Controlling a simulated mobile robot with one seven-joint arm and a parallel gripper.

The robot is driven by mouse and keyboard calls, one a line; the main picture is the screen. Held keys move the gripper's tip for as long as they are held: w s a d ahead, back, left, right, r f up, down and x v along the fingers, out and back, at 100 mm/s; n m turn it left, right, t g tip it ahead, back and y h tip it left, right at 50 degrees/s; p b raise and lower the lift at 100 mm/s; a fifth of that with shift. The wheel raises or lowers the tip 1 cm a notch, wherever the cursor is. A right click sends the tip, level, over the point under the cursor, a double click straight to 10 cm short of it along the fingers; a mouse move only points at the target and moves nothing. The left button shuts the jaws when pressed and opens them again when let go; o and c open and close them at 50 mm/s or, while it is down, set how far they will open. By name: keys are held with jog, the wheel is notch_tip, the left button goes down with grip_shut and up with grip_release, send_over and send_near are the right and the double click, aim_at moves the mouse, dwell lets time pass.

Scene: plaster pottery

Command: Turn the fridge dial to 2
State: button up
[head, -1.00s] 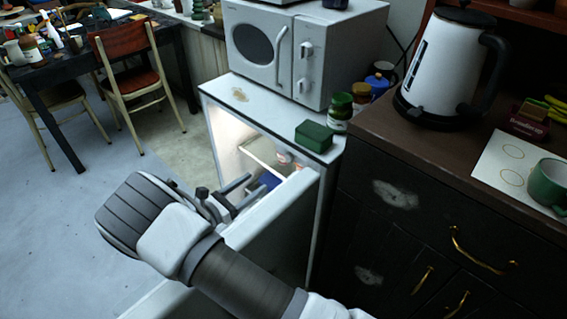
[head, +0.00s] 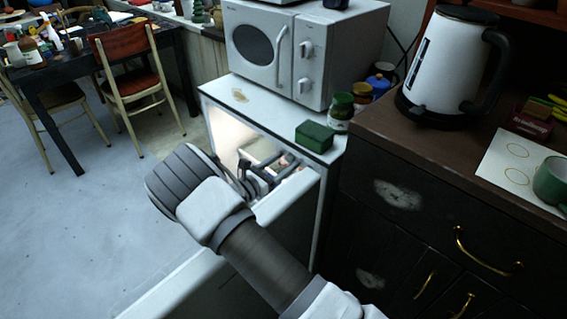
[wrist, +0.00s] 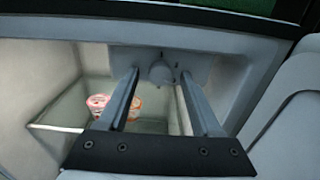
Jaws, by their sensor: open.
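The fridge (head: 222,84) stands open below the microwave, its door (head: 180,285) swung out toward me. I cannot tell whether the fingers touch the panel. In the head view my gripper (head: 272,165) is at the fridge opening, and the dial cannot be made out.
Pink-lidded tubs (wrist: 98,103) sit on a glass shelf below the dial. The fridge door's inner side (wrist: 290,110) is close on the right. A dark cabinet (head: 400,200) is to the right.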

grip_shut()
jog(key=shift+n, duration=0.3)
jog(key=shift+r+n+p, duration=0.1)
jog(key=shift+n+p, duration=0.65)
jog(key=shift+n, duration=0.05)
jog(key=n+p, duration=0.1)
jog(key=n, duration=0.2)
jog(key=shift+n+p, duration=0.3)
jog(key=shift+p, duration=0.05)
jog(key=n+p, duration=0.1)
jog(key=n, duration=0.4)
jog(key=shift+n+p, duration=0.4)
jog(key=shift+s, duration=0.1)
grip_release()
